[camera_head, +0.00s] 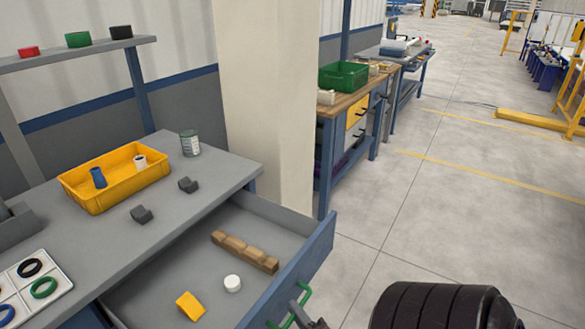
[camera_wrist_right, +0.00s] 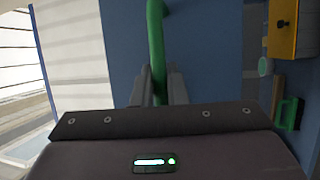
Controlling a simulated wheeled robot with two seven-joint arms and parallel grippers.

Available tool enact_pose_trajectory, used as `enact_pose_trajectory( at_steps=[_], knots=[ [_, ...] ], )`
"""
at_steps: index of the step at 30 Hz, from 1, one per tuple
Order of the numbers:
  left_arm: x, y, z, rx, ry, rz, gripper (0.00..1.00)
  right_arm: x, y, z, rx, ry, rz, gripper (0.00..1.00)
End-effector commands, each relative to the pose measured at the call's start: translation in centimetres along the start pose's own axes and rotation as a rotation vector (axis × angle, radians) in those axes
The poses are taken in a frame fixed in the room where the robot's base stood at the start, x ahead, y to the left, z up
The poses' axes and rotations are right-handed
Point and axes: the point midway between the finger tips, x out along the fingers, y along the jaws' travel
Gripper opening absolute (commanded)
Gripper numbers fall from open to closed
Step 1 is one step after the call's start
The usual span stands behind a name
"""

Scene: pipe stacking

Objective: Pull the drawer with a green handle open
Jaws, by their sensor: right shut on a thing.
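The drawer (camera_head: 318,246) under the workbench stands pulled out, with its blue front toward the lower right. Its green handle (camera_head: 305,293) shows at the bottom of the head view. Inside the drawer lie a wooden block piece (camera_head: 245,252), a white round cap (camera_head: 232,283) and a yellow piece (camera_head: 190,305). My right gripper (camera_head: 302,305) is at the handle, partly cut off by the frame's lower edge. In the right wrist view its fingers are shut around the green handle (camera_wrist_right: 157,45). My left gripper is not in view.
The grey workbench top (camera_head: 95,235) carries a yellow tray (camera_head: 130,175) with a blue and a white pipe piece, a can (camera_head: 190,143), two dark blocks and a white board with rings. A beige pillar (camera_head: 265,100) stands behind. Open floor (camera_head: 440,230) lies to the right.

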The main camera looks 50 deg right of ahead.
Motion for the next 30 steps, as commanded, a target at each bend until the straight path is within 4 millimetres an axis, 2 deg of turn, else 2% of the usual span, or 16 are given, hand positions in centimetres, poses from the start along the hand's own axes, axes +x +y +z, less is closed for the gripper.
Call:
enact_pose_trajectory(
  at_steps=[6, 7, 12, 22, 30],
  knots=[
    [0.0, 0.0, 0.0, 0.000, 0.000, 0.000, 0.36, -0.1, -0.1, 0.0, 0.001, 0.000, -0.002, 0.00],
    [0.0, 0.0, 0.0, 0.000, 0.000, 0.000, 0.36, -0.1, -0.1, 0.0, 0.001, 0.000, -0.002, 0.14],
    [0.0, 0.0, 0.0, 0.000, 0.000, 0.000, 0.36, 0.0, -0.1, 0.0, 0.000, 0.000, -0.002, 0.34],
    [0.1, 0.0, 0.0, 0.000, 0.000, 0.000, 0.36, -0.6, -0.1, 0.0, 0.000, 0.000, -0.002, 0.34],
    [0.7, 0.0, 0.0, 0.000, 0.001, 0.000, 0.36, -5.0, -0.2, 0.0, 0.000, -0.001, -0.005, 0.34]
  ],
)
